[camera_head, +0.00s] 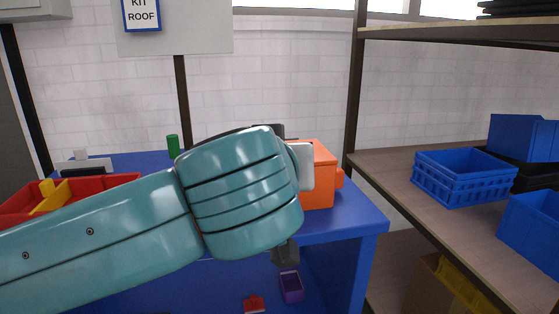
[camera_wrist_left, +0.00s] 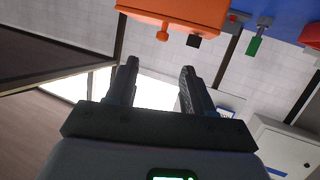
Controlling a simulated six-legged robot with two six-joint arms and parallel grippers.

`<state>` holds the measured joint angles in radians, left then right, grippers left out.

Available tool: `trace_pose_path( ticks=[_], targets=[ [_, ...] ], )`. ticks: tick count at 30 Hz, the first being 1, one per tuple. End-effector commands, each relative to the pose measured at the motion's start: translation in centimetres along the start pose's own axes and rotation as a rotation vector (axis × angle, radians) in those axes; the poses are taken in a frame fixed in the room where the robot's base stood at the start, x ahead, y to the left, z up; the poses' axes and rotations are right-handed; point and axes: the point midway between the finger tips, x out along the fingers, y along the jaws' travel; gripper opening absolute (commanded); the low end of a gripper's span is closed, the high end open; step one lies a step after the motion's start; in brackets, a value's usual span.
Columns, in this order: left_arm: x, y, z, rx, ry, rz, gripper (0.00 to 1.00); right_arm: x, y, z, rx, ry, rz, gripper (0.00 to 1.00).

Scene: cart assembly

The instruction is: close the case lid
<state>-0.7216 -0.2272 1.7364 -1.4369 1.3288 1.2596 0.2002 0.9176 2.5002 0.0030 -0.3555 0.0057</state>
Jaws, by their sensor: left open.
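An orange case (camera_head: 322,180) stands on the blue table at the right, mostly hidden behind my left arm in the head view. Its orange body also shows at the top edge of the left wrist view (camera_wrist_left: 178,10), with an orange knob and a small black part at its edge. Whether its lid is up or down cannot be told. My left gripper (camera_wrist_left: 160,72) is open, with two dark fingers apart and nothing between them. It is apart from the case in the wrist view. My right gripper is not in view.
A red tray (camera_head: 108,180) with yellow parts and a green cylinder (camera_head: 173,146) are on the blue table (camera_head: 365,212). A purple bin (camera_head: 291,287) and a red part (camera_head: 254,303) lie lower down. A shelf with blue crates (camera_head: 462,180) stands at the right.

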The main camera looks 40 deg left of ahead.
Motion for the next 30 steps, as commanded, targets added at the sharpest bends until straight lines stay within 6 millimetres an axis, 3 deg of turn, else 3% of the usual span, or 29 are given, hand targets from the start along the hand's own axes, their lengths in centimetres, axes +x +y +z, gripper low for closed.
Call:
trace_pose_path(
  ticks=[24, 27, 29, 30],
  targets=[
    [0.5, 0.1, -0.2, 0.005, -0.003, 0.003, 0.52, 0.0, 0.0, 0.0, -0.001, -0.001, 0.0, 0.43],
    [1.4, 1.4, 1.2, 0.057, -0.034, 0.021, 0.52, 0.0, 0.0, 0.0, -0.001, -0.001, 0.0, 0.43],
    [2.5, 3.1, 3.4, 0.126, -0.081, 0.047, 0.52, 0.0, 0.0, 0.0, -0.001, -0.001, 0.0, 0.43],
    [3.5, 4.6, 5.4, 0.184, -0.124, 0.072, 0.52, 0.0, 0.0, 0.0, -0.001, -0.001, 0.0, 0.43]
  ],
)
